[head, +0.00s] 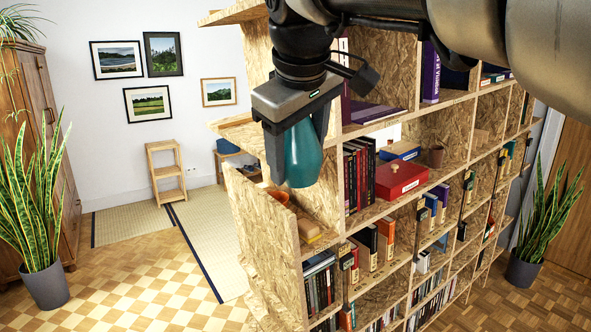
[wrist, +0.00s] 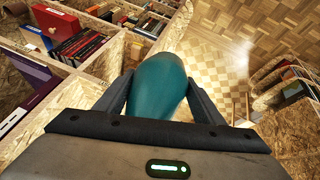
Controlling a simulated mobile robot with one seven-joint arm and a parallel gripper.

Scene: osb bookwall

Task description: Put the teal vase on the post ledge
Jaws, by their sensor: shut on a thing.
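The teal vase (head: 304,158) hangs below my gripper (head: 298,150) in the head view, in front of the bookshelf's near left end. My gripper is shut on the vase, with one dark finger on each side. The wrist view also shows the vase (wrist: 158,82) between the fingers of my gripper (wrist: 160,100). Its lower end is free in the air. Small board ledges stick out at the left end of the shelf, an upper one (head: 232,14) and a middle one (head: 232,122). I cannot tell which is the post ledge.
The OSB bookshelf (head: 408,128) holds books and a red box (head: 402,180). Below the vase, an open compartment holds an orange thing (head: 279,197) and a wooden block (head: 308,230). A wooden step stool (head: 166,172) and a potted plant (head: 40,215) stand left. The floor between is clear.

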